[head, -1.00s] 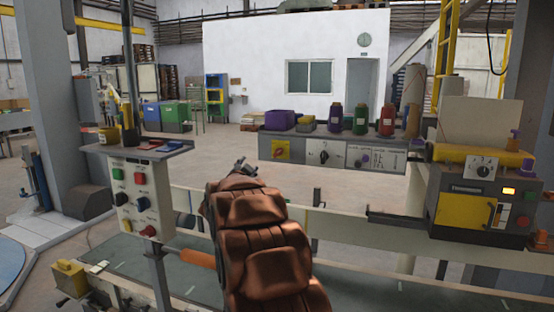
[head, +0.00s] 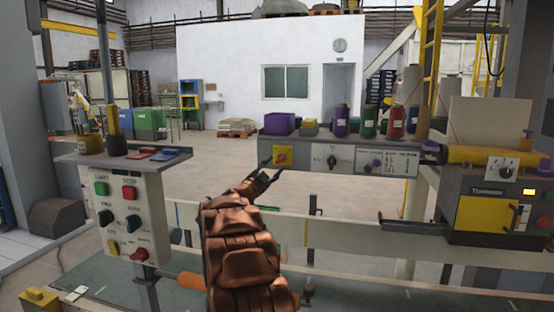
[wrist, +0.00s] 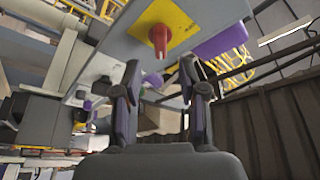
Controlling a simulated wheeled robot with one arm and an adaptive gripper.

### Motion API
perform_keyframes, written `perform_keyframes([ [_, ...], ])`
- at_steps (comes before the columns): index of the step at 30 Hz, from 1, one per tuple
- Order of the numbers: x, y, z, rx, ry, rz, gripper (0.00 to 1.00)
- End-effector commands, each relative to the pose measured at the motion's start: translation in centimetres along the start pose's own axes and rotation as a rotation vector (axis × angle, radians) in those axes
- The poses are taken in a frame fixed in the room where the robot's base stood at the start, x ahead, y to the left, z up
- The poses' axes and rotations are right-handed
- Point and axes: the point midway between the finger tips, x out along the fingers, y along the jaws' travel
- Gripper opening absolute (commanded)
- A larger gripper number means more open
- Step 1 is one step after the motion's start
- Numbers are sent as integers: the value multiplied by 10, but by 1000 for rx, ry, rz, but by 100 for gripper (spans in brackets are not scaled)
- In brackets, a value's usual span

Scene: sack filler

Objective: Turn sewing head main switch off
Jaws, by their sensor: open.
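A red rotary switch (head: 282,155) on a yellow square plate sits at the left end of the grey control panel (head: 310,164). In the wrist view the red knob (wrist: 159,36) stands out from its yellow plate (wrist: 182,22), beyond and slightly above my fingertips. My gripper (head: 266,178) is just below and left of the switch in the head view, apart from it. In the wrist view my gripper (wrist: 160,72) has its two fingers spread with nothing between them. Labels by the switch are too small to read.
Several thread cones (head: 368,121) and a purple bin (head: 279,123) stand on the panel's top. A button box (head: 130,215) stands at left, and a grey machine with a yellow door (head: 483,216) at right. A pale rail (head: 350,231) runs below the panel.

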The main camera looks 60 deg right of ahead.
Motion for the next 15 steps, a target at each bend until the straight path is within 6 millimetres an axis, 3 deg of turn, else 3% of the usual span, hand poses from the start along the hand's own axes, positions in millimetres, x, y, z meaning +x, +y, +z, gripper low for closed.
perform_keyframes([
  [15, 58, 0, 0, 0, 0, 0, 42],
])
